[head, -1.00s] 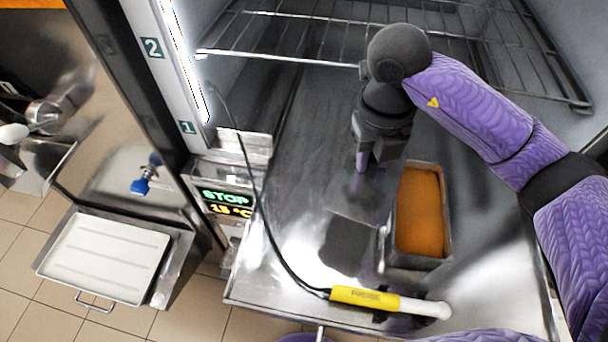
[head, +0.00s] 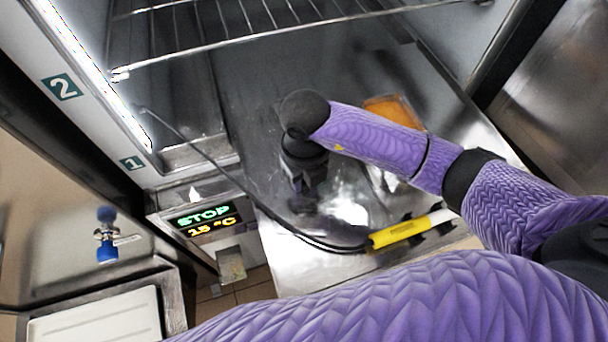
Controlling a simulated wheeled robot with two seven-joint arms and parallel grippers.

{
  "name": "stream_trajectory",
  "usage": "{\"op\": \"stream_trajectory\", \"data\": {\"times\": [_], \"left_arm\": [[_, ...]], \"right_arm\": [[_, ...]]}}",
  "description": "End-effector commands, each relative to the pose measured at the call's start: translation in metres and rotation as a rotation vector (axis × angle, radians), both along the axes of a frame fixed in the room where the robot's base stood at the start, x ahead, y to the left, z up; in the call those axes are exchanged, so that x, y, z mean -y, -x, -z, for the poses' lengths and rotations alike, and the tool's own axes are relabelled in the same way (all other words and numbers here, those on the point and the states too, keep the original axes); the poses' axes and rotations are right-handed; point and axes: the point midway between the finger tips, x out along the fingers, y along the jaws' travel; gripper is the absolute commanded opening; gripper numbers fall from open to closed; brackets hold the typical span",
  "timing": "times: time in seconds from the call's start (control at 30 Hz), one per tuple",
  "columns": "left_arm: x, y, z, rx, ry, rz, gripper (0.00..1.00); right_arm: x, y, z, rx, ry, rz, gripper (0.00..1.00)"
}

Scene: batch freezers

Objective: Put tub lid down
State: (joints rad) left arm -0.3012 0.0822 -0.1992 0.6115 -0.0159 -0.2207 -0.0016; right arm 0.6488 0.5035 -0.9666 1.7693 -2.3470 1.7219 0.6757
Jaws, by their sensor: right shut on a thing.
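My right gripper (head: 303,200) points down over the steel shelf of the freezer, to the left of the tub. It is shut on the tub lid, which hardly shows against the shiny steel; I cannot tell whether it touches the shelf. The open tub (head: 395,110) with orange contents stands on the shelf behind my right forearm, which hides its middle. My left gripper is not in view.
A yellow and white probe (head: 398,233) lies near the shelf's front edge, its black cable running to the left wall. A wire rack (head: 270,32) hangs above. A STOP display (head: 205,215) and a blue-handled valve (head: 107,250) are at left.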

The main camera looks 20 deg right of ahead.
Motion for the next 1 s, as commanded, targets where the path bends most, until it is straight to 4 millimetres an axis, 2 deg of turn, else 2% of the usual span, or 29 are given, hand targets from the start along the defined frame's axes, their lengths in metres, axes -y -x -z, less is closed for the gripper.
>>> {"op": "stream_trajectory", "data": {"times": [0.27,0.3,0.43,0.47,0.77,0.87,1.0], "left_arm": [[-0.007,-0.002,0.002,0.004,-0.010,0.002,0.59],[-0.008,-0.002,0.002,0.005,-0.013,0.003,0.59],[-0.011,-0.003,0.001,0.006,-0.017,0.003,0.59],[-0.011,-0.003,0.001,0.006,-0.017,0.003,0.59],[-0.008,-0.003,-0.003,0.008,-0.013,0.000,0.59],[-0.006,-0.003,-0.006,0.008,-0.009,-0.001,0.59],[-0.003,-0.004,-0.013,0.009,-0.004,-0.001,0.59]], "right_arm": [[0.000,-0.001,0.002,0.002,-0.001,0.000,0.00],[0.000,-0.001,0.002,0.002,-0.001,0.001,0.37],[0.000,-0.001,0.002,0.002,-0.001,0.001,0.64],[0.000,-0.001,0.002,0.002,-0.001,0.001,0.68],[0.000,-0.001,-0.004,0.002,-0.001,0.001,0.68],[0.000,-0.002,-0.022,0.007,-0.002,0.000,0.68],[0.000,-0.002,-0.064,0.009,-0.002,-0.001,0.68]]}}
